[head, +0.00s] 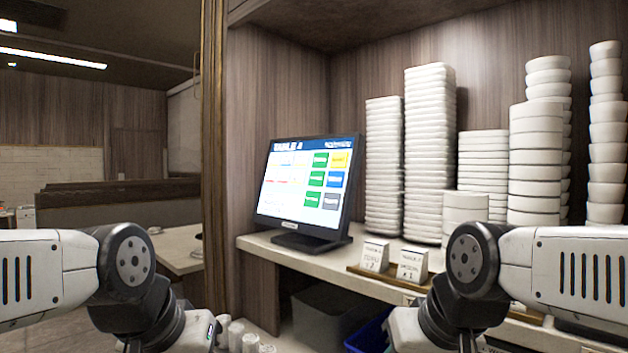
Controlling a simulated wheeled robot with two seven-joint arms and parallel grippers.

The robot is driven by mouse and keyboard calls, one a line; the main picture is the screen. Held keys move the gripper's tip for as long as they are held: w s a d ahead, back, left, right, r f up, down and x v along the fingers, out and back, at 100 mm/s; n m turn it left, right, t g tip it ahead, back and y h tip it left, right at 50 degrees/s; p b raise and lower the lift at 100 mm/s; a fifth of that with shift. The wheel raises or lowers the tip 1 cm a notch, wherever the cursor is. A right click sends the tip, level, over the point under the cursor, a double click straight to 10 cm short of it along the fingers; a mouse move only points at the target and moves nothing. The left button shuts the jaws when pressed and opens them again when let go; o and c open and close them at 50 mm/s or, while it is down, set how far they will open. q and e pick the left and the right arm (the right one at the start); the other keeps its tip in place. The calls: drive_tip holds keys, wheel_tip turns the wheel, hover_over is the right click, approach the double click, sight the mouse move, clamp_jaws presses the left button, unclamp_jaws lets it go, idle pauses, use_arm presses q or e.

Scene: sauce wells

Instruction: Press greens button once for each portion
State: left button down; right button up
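A black touch screen (308,188) stands tilted on the counter, its heading reading like "TABLE 4". Its right side has coloured buttons: green ones (316,179), a yellow one (340,160), a blue one (337,179) and a grey one (333,200). Their labels are too small to read, so I cannot tell which is greens. Two small white cards stand before the screen; the left card (375,256) seems to end in "x 2", the right card (412,264) in "x 1". My two arms reach in low at either side, and their gripper fingers are below the picture.
Tall stacks of white plates (428,150) and bowls (535,160) fill the counter right of the screen. The cards stand on a wooden strip (385,279). A grey bin (325,315) and a blue crate (372,332) sit under the counter.

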clamp_jaws()
idle(1.5)
